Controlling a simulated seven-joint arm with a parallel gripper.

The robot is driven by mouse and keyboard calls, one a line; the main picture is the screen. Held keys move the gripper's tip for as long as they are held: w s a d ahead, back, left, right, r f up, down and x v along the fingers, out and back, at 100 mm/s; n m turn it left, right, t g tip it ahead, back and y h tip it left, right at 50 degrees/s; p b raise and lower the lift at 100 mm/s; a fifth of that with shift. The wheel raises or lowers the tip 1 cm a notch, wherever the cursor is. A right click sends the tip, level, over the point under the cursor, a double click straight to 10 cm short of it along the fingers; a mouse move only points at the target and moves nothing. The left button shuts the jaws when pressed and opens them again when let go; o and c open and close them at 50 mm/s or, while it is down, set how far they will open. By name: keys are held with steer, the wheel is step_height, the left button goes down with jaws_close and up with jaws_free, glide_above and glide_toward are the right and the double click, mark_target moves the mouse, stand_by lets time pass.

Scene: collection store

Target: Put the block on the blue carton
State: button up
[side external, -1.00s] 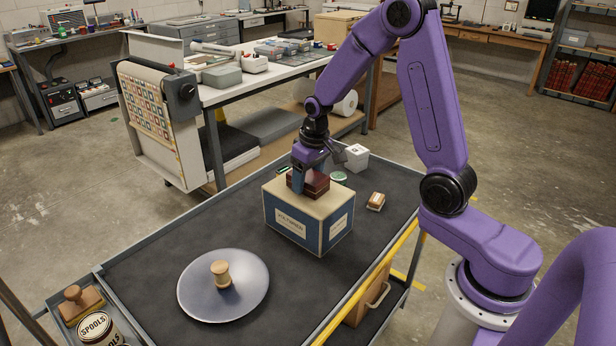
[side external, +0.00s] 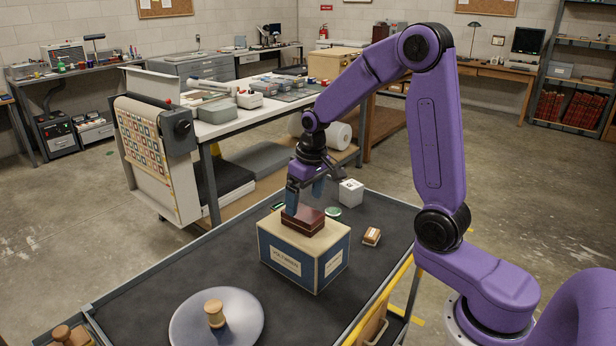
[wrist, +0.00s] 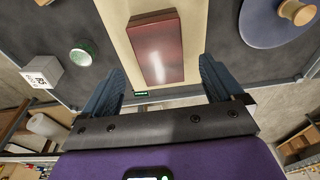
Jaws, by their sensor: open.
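The dark red-brown block (side external: 303,221) lies flat on the beige top of the blue carton (side external: 290,262). In the wrist view the block (wrist: 158,48) lies lengthwise along the carton's pale top (wrist: 115,12), within its edges. My gripper (side external: 305,192) is just above the block, with its blue fingers apart and nothing between them. In the wrist view the gripper's fingers (wrist: 160,85) stand wide on either side, clear of the block.
The dark cart top (side external: 150,292) also holds a blue-grey plate (side external: 242,328) with a wooden spool (side external: 214,313), a white cube (side external: 351,192), a green round tin (side external: 333,211) and a small brown-and-white item (side external: 371,236). Bare cart surface lies left of the carton.

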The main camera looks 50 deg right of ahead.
mark_target(308, 215)
step_height(308, 215, up, 7)
steer(key=s, duration=0.1)
steer(key=s+a+f+n+g, duration=0.1)
steer(key=s+a+f+n, duration=0.1)
steer(key=s+a+n, duration=0.65)
steer(key=s+a+f+n, duration=0.1)
steer(key=s+n, duration=0.3)
steer(key=s, duration=1.5)
steer(key=shift+s+a+f+g, duration=0.25)
steer(key=shift+a+f+g, duration=0.05)
steer(key=shift+a+f, duration=0.15)
steer(key=shift+o, duration=0.6)
steer(key=shift+w, duration=0.1)
